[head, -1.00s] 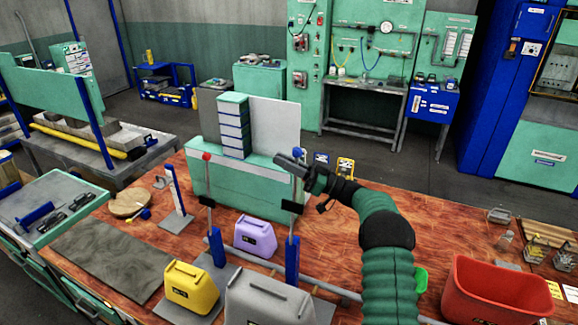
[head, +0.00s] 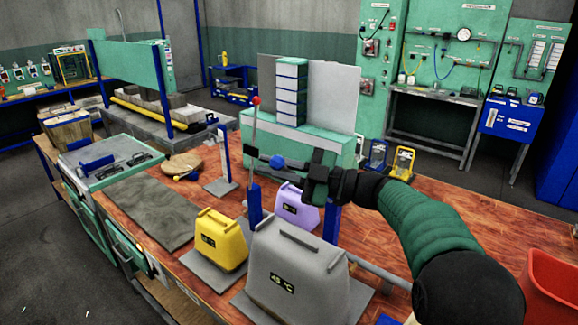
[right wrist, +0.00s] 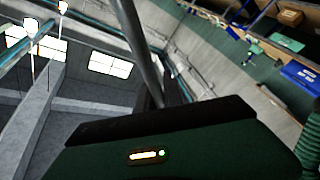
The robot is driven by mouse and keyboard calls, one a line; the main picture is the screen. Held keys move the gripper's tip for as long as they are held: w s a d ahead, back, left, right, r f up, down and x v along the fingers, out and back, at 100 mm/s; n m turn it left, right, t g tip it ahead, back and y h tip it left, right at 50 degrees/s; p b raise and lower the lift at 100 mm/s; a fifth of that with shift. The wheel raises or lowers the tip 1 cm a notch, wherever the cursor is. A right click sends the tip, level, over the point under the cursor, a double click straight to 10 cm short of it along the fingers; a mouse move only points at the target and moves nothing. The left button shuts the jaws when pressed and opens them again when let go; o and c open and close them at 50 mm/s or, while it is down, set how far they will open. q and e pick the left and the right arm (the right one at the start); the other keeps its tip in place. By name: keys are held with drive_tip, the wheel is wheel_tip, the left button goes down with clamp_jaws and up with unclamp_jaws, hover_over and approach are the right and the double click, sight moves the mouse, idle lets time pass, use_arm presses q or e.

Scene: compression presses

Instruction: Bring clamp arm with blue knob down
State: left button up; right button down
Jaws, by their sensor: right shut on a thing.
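The blue knob (head: 277,162) shows in the head view just left of my right gripper (head: 316,176). The clamp arm carrying it is mostly hidden behind the dark fingers and is no longer upright. My right gripper is shut on this arm beside the knob, above the right blue post (head: 331,222). The other clamp arm, with the red knob (head: 256,101), stands upright on the left blue post (head: 254,205). A grey housing (head: 298,270) and a purple housing (head: 297,206) are near the posts. My left gripper is not in view.
A yellow housing (head: 221,238) stands left of the grey one. A green case with drawers (head: 292,92) is behind the clamps. A red bin (head: 552,290) is at the right edge. The wrist view shows mostly walls and a grey rod (right wrist: 140,45).

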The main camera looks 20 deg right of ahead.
drive_tip(key=s+a+f+n+g+h+b, duration=0.1)
drive_tip(key=s+a+f+n+b, duration=0.1)
drive_tip(key=f+b, duration=0.7)
drive_tip(key=s+a+f+n+h+b, duration=0.2)
drive_tip(key=a+f+n+b, duration=0.3)
drive_tip(key=f+b, duration=0.4)
wheel_tip(320, 180, down, 5)
drive_tip(key=shift+a+r+n+g, duration=0.25)
drive_tip(key=shift+n+g, duration=0.15)
drive_tip(key=shift+n, duration=0.2)
drive_tip(key=shift+s+f, duration=0.1)
drive_tip(key=shift+f, duration=0.05)
drive_tip(key=c, duration=1.5)
unclamp_jaws()
drive_tip(key=shift+s, duration=0.1)
drive_tip(key=shift+d, duration=0.15)
drive_tip(key=shift+r, duration=0.25)
drive_tip(key=p+v, duration=0.1)
drive_tip(key=v, duration=1.5)
drive_tip(key=shift+s+d+f+p, duration=0.1)
drive_tip(key=shift+s+d+p, duration=0.1)
drive_tip(key=shift+d+p, duration=0.2)
